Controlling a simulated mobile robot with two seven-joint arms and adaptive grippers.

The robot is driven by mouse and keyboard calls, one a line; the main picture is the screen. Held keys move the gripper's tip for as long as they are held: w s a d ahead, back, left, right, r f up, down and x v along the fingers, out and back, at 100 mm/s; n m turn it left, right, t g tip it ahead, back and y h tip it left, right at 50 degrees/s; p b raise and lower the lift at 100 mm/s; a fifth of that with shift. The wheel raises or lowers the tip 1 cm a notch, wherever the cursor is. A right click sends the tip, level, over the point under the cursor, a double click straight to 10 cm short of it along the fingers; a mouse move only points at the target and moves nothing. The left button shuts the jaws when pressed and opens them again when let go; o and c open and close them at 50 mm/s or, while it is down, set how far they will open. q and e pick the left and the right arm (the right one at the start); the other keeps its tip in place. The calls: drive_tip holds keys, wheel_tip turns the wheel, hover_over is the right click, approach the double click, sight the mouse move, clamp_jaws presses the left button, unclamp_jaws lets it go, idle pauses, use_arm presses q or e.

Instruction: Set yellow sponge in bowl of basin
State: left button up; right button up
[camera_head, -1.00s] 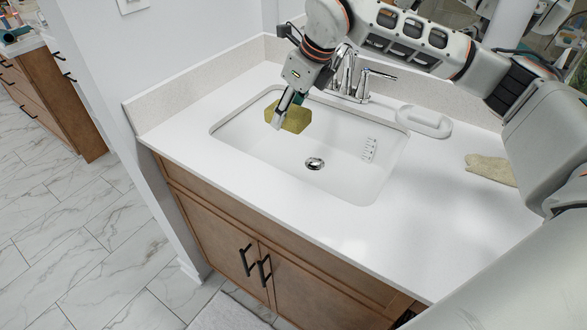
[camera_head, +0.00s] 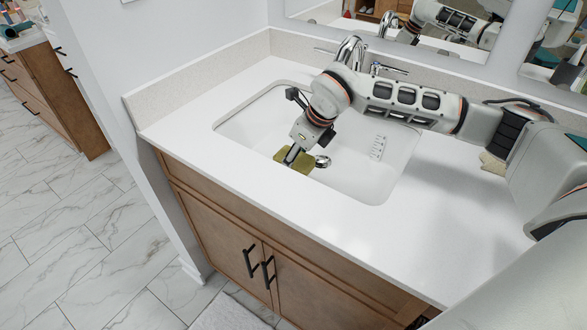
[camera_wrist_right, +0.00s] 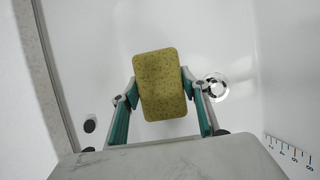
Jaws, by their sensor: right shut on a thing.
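The yellow sponge (camera_head: 304,163) is held between the fingers of my right gripper (camera_head: 293,153), over the bowl of the white basin (camera_head: 245,125). In the right wrist view the sponge (camera_wrist_right: 160,84) sits between the two teal-padded fingers of the right gripper (camera_wrist_right: 160,88), with the white basin floor behind it. The round metal drain (camera_head: 322,161) is just right of the sponge; it also shows in the right wrist view (camera_wrist_right: 215,87). I cannot tell whether the sponge touches the basin floor. My left gripper is not in view.
The chrome faucet (camera_head: 350,48) stands behind the basin, near my right arm. A beige cloth-like item (camera_head: 492,163) lies on the right counter, partly hidden by my arm. The white counter (camera_head: 430,230) at front right is clear. A ruler-like marking (camera_head: 378,147) is on the basin's right side.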

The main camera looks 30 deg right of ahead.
wheel_tip(320, 180, down, 4)
drive_tip(key=shift+b, duration=0.35)
drive_tip(key=shift+f, duration=0.1)
drive_tip(key=o, duration=1.1)
drive_tip(key=shift+c, duration=0.2)
